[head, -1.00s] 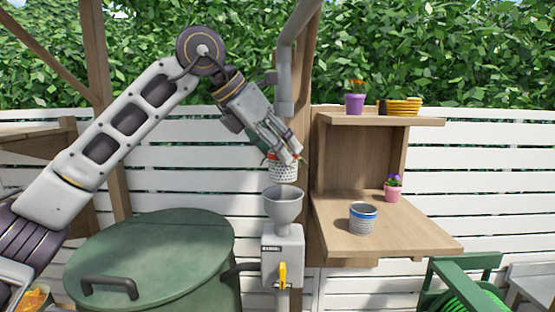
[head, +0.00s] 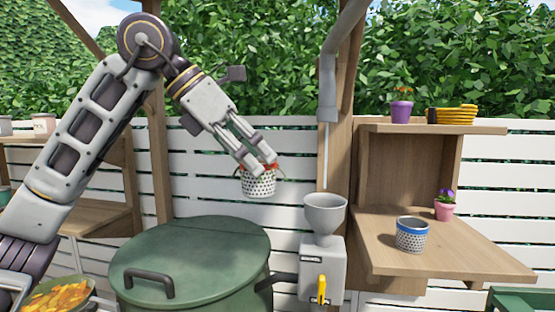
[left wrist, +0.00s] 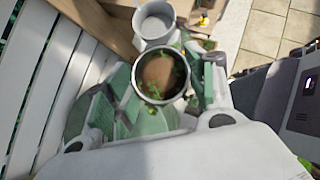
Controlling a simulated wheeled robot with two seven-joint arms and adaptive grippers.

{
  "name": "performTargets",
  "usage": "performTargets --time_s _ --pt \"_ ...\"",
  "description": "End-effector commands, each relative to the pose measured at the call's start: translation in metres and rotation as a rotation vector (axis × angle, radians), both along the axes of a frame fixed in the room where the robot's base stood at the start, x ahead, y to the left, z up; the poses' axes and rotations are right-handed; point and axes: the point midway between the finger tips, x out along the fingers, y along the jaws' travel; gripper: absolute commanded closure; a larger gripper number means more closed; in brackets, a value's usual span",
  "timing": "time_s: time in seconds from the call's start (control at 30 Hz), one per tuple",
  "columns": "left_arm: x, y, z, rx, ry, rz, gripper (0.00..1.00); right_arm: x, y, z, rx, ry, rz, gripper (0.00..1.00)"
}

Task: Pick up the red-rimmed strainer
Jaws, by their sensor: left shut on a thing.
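The red-rimmed strainer (head: 258,184) is a white perforated cup with red showing at its rim. My left gripper (head: 260,168) is shut on its upper part and holds it in the air, roughly upright, left of the grey funnel and above the green lidded barrel. In the left wrist view I look into the strainer (left wrist: 160,76), where green bits and a brown area show. The fingers hide part of its rim in the head view. My right gripper is not in view.
A grey funnel (head: 325,208) tops a dispenser with a yellow lever (head: 321,290). The green barrel (head: 190,255) has a handled lid. A blue-rimmed strainer (head: 411,236) stands on the wooden shelf (head: 385,255), near a pink flowerpot (head: 444,211). A bowl of orange pieces (head: 55,298) is lower left.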

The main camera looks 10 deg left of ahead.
Motion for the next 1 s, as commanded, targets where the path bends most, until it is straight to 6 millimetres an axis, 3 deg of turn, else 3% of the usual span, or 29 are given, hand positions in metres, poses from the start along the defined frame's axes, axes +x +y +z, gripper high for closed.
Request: performTargets --time_s 0.3,0.73,1.0 --pt "-0.017 0.026 -0.001 0.000 -0.001 0.001 0.76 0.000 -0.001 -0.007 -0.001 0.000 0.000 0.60" --pt "-0.019 0.029 0.000 0.000 0.000 0.000 0.76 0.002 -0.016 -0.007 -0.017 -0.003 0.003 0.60" --pt "-0.019 0.029 0.000 0.000 0.000 0.000 0.76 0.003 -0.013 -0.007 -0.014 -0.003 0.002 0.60"
